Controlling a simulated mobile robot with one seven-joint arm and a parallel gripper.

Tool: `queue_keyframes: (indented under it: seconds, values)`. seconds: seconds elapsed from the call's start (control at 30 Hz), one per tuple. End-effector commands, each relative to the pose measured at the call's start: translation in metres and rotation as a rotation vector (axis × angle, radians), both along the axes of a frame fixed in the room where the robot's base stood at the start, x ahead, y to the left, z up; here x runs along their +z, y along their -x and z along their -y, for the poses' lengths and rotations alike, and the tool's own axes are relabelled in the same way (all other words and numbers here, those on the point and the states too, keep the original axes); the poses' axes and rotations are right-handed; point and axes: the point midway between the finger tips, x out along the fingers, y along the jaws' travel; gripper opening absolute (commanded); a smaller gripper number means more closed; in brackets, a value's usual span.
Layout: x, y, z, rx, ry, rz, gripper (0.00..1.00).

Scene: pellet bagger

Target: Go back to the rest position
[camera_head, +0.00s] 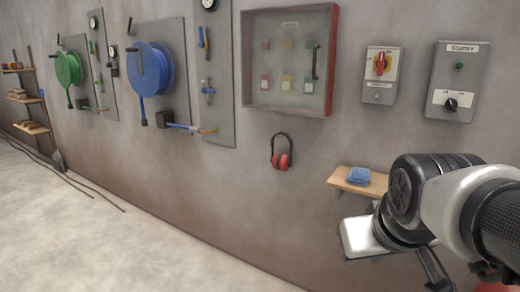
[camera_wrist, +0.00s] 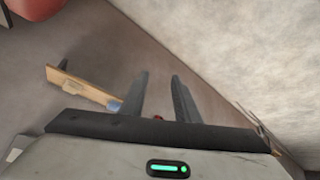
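My arm reaches in from the right edge of the head view, bent in front of the wall. My gripper's pale hand shows low at the right there, just below the small wooden shelf (camera_head: 352,183); its fingers cannot be made out in that view. In the wrist view the two dark fingers of my gripper (camera_wrist: 159,76) stand apart with nothing held between them. The shelf also shows in the wrist view (camera_wrist: 85,88), left of the fingers.
A folded blue cloth (camera_head: 359,176) lies on the shelf. Red earmuffs (camera_head: 283,160) hang on the wall. Above are a red-framed panel (camera_head: 288,105), a red-knob switch box (camera_head: 380,75) and a starter box (camera_head: 457,80). Blue (camera_head: 150,69) and green (camera_head: 68,68) reels hang left. Floor at left is mostly clear.

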Motion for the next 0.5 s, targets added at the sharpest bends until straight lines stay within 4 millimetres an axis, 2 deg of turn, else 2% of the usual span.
queue_keyframes:
  seconds: [0.03, 0.2, 0.23, 0.27, 0.5]
  values:
    - [-0.011, 0.017, -0.012, -0.002, -0.025, -0.017, 0.29]
    - [-0.041, 0.072, -0.044, -0.029, -0.106, -0.101, 0.29]
    - [-0.016, 0.07, -0.043, -0.033, -0.106, -0.102, 0.29]
    - [-0.004, 0.069, -0.042, -0.033, -0.105, -0.102, 0.29]
    - [0.061, 0.068, -0.042, -0.033, -0.104, -0.101, 0.29]
